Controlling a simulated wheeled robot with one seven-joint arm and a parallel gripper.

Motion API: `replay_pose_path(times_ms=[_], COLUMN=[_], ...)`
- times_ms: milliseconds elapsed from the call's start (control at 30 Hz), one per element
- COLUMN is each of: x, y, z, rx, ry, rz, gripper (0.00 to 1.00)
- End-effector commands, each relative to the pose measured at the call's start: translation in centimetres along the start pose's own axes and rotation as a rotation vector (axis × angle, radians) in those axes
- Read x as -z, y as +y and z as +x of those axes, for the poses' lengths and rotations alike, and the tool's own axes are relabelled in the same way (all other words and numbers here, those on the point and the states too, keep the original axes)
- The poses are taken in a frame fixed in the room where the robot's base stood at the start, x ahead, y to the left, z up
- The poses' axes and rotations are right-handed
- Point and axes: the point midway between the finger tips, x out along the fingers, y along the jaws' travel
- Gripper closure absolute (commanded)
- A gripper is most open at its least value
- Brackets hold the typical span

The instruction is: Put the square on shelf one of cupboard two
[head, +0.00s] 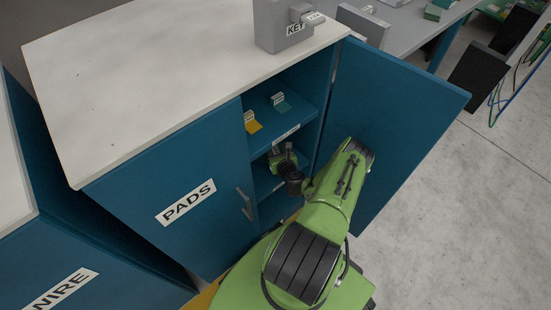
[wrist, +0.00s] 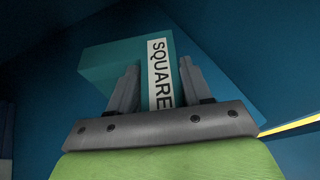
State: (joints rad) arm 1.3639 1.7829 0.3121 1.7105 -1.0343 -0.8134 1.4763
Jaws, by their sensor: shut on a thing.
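The square is a teal block (wrist: 110,65) with a white SQUARE label, large in the wrist view. My gripper (wrist: 158,88) is shut on it, one finger on each side of the label. In the head view my gripper (head: 281,160) reaches into the open right half of the blue PADS cupboard (head: 150,190), below its upper shelf (head: 290,122). My arm hides part of the lower shelf (head: 268,182). I cannot tell whether the block touches a shelf.
A yellow piece (head: 253,122) and a teal piece (head: 281,105) with labels stand on the upper shelf. The open right door (head: 385,110) is beside my arm. A grey KEY box (head: 283,25) stands on top. A WIRE cupboard (head: 90,255) is at left.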

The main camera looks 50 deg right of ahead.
Motion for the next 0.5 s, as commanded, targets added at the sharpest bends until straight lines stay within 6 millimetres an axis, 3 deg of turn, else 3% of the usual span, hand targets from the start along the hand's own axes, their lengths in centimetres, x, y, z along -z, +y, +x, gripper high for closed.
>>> replay_pose_path(times_ms=[167, 467, 500], x=[3.2, 3.1, 3.3], y=[0.1, 0.1, 0.2], z=[1.4, 1.7, 1.7], rx=[-0.001, 0.0, -0.001], ry=[-0.002, -0.002, 0.002], rz=[0.0, 0.0, -0.002], gripper=[1.0, 1.0, 0.5])
